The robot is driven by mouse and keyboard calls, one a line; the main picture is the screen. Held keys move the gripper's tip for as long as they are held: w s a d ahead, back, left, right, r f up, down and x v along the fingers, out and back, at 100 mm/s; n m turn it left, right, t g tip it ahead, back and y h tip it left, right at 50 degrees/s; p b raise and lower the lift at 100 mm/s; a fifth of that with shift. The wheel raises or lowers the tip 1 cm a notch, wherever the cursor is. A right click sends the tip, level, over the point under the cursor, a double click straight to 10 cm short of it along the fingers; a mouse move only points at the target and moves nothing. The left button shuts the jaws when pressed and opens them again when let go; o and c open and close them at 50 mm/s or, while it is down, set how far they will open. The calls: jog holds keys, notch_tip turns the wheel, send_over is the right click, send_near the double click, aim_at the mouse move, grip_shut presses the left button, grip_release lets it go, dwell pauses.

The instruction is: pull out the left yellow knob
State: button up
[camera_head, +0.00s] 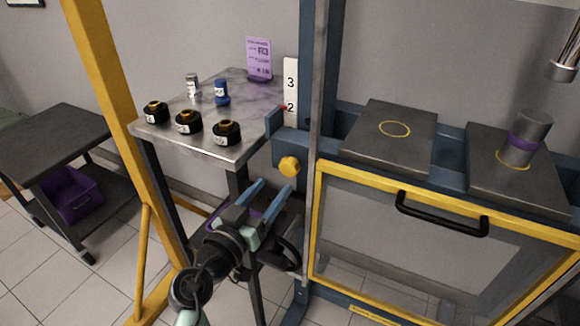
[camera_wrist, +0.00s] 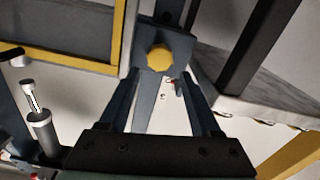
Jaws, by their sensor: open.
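The left yellow knob (camera_head: 289,166) sticks out from a blue bracket on the blue frame post, left of the yellow-framed door. In the wrist view the knob (camera_wrist: 160,58) shows ahead of my fingers, near the top middle. My gripper (camera_head: 262,190) is open, its two blue fingers pointing up toward the knob from below and left. In the wrist view the fingers of my gripper (camera_wrist: 162,100) stand apart with nothing between them, and the knob appears beyond their tips. I see no contact with the knob.
The yellow-framed door (camera_head: 312,240) with a black handle (camera_head: 440,213) is right of the knob. A metal table (camera_head: 240,105) with several small black containers stands behind and left. A yellow post (camera_head: 115,110) rises left of my arm. A numbered white strip (camera_head: 290,90) is above the knob.

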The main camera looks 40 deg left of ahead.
aim_at(287, 170)
jog(key=x, duration=0.8)
jog(key=shift+w+d, duration=0.1)
jog(key=shift+w, duration=0.05)
grip_shut()
